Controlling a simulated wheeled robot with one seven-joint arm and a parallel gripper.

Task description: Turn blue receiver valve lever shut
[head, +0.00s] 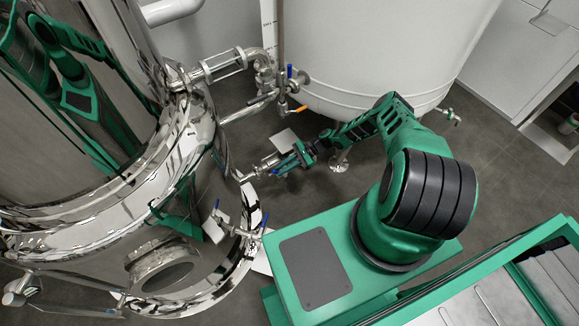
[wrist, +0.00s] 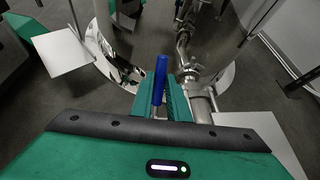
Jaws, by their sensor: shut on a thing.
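The blue valve lever (wrist: 160,80) stands between the two green fingers of my gripper (wrist: 158,98) in the wrist view, its free end sticking out past them. The fingers are closed on it. In the head view my gripper (head: 291,160) is at the steel valve and pipe (head: 262,166) between the two tanks. Only a little blue (head: 274,171) shows there beside the fingers. The valve body under the lever is mostly hidden by the gripper, so the lever's exact angle to the pipe is hard to tell.
A polished steel tank (head: 95,205) stands at left and a white tank (head: 370,45) at the back. Other blue levers stand above (head: 289,71) and below (head: 265,222), with an orange lever (head: 300,109) near the white tank. Steel pipes crowd the gap; grey floor (head: 330,205) is bare.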

